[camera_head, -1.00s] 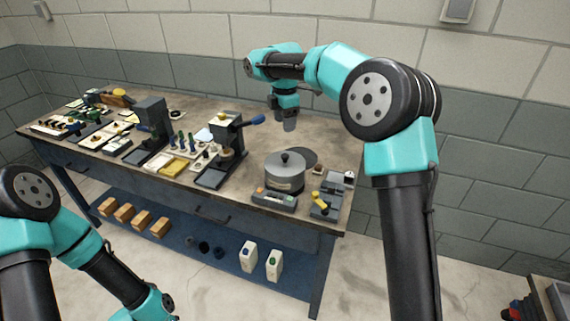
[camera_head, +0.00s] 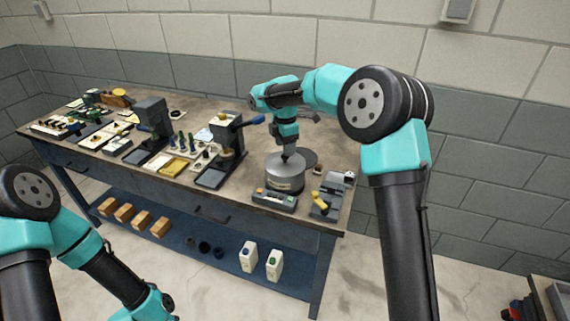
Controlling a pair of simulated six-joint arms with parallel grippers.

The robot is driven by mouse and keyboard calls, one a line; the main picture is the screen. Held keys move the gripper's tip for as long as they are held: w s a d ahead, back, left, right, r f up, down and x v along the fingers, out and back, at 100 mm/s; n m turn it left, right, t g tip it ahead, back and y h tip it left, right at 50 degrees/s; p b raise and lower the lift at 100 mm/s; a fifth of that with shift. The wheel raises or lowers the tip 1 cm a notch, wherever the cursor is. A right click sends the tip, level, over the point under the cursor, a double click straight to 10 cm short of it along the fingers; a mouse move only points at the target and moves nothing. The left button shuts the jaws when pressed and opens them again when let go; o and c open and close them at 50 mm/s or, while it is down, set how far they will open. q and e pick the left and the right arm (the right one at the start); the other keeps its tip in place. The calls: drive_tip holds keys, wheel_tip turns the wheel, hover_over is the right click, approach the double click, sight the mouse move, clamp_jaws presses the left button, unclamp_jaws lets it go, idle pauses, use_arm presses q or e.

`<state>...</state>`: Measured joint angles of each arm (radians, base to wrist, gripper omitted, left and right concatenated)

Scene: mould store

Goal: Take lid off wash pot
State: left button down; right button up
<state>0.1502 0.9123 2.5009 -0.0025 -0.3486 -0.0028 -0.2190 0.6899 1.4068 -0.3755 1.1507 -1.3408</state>
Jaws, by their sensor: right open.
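The wash pot (camera_head: 285,182) is a round grey metal pot near the right end of the bench. Its lid (camera_head: 277,162) is on top of it. My right gripper (camera_head: 288,153) is right over the lid's middle, pointing down and open, with its fingers at the dark knob. The gripper hides most of the knob, so I cannot tell whether the fingers touch it. Of my left arm, only links show at the lower left; its gripper is out of the picture.
A press with a blue handle (camera_head: 228,140) stands to the left.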

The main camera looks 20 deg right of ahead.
wheel_tip(320, 180, down, 5)
drive_tip(key=shift+s+r, duration=0.1)
idle(0.6)
clamp_jaws()
idle(0.3)
drive_tip(key=shift+r, duration=0.1)
drive_tip(key=shift+r, duration=1.35)
drive_tip(key=shift+s+r, duration=0.1)
drive_tip(key=shift+r, duration=0.25)
drive_tip(key=s+a+r, duration=0.1)
drive_tip(key=s+a, duration=0.3)
drive_tip(key=s, duration=1.1)
drive_tip(key=shift+a+r, duration=0.2)
